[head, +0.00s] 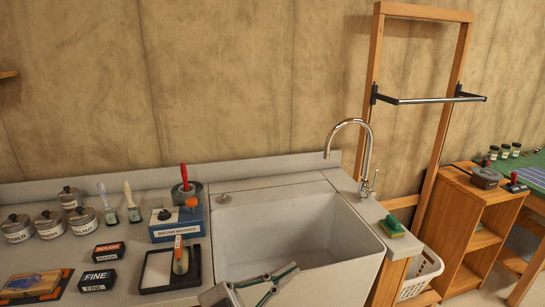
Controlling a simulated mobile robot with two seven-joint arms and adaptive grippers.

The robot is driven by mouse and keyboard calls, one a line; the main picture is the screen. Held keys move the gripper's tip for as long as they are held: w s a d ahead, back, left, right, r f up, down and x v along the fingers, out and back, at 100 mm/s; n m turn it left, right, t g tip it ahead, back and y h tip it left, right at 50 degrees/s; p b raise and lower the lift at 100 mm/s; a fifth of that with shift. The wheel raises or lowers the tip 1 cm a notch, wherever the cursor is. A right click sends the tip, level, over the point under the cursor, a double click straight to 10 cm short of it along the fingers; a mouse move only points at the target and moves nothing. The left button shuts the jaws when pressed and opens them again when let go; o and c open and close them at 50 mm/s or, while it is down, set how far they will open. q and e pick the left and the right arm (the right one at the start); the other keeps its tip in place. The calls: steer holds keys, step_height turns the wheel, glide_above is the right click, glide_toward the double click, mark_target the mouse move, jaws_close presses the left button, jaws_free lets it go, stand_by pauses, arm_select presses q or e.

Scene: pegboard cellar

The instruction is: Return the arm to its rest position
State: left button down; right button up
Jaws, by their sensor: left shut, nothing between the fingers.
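My left gripper (272,280) shows at the bottom edge, in front of and over the near part of the white sink (290,226). It is shut with nothing held. The rest of my left arm is mostly below the picture. My right gripper is not in view.
A tall chrome faucet (363,150) and a sponge (391,224) stand right of the basin. A wooden shelf unit (463,225) is farther right.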

arm_select(q)
steer(key=a+f+n+t+y, duration=0.4)
steer(key=a+f+n+y, duration=0.3)
steer(key=f, duration=0.4)
steer(key=a+f+n+t+y, duration=0.3)
steer(key=a+f+n+y, duration=0.4)
steer(key=f, duration=0.3)
steer(key=s+a+f+g+y, duration=0.2)
steer(key=s+a+f, duration=0.3)
steer(key=s+f, duration=0.2)
steer(key=s+a+f+n+g+y, duration=0.1)
steer(key=s+a+f+g+y, duration=0.1)
steer(key=s+a+f, duration=0.4)
step_height(320, 180, down, 4)
steer(key=shift+s+f+g+y, duration=0.2)
steer(key=shift+s+g+y, duration=0.1)
steer(key=shift+s+g, duration=0.45)
steer(key=shift+r, duration=0.1)
